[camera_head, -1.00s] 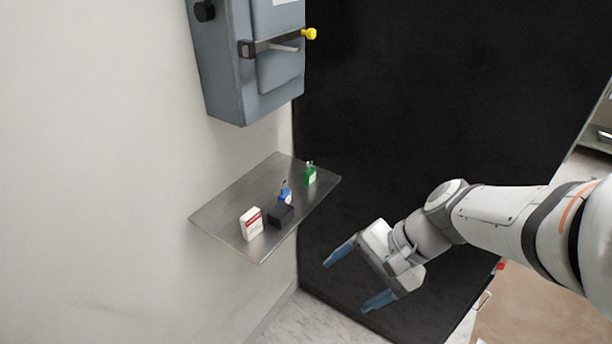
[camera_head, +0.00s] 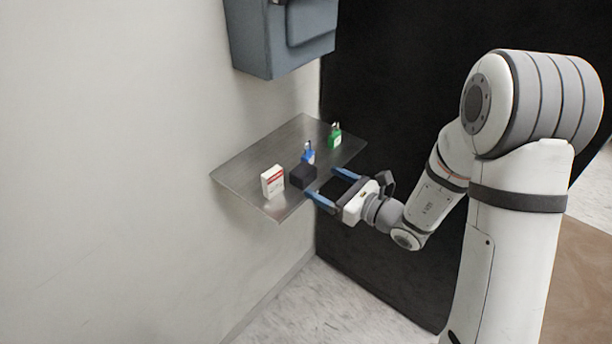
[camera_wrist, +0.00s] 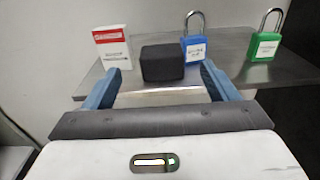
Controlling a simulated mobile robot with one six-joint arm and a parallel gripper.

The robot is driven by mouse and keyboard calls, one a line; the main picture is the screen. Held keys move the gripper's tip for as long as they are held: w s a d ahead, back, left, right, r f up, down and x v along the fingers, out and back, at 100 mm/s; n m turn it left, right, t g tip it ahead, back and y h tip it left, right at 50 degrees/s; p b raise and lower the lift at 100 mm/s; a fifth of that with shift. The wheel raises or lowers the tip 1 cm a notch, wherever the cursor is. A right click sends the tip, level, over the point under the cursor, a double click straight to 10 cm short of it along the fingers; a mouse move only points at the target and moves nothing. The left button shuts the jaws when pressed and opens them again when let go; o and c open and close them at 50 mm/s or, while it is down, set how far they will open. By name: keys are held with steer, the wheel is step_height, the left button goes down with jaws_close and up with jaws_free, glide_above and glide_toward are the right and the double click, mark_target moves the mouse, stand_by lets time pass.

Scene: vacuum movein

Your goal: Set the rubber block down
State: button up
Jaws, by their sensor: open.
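The black rubber block (camera_head: 303,176) rests on the metal shelf (camera_head: 245,174) near its front edge. In the wrist view the block (camera_wrist: 162,63) stands ahead of my gripper, between the lines of its two fingers. My gripper (camera_head: 326,182) is open and empty, with its blue fingertips at the shelf's front edge, pointing toward the block. In the wrist view my gripper (camera_wrist: 158,82) shows its fingers on both sides, apart from the block.
A red-and-white box (camera_head: 272,182) stands left of the block. A blue padlock (camera_head: 308,157) is just behind it, and a green padlock (camera_head: 335,137) stands farther right. A grey-blue cabinet (camera_head: 285,40) hangs on the wall above. The shelf's left part is bare.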

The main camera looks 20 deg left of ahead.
mark_target(310, 174)
steer(key=p+x, duration=0.2)
steer(key=x, duration=0.3)
steer(key=shift+a+r, duration=0.15)
steer(key=shift+a, duration=0.05)
steer(key=c, duration=1.2)
steer(key=shift+c, duration=0.2)
steer(key=shift+r, duration=0.1)
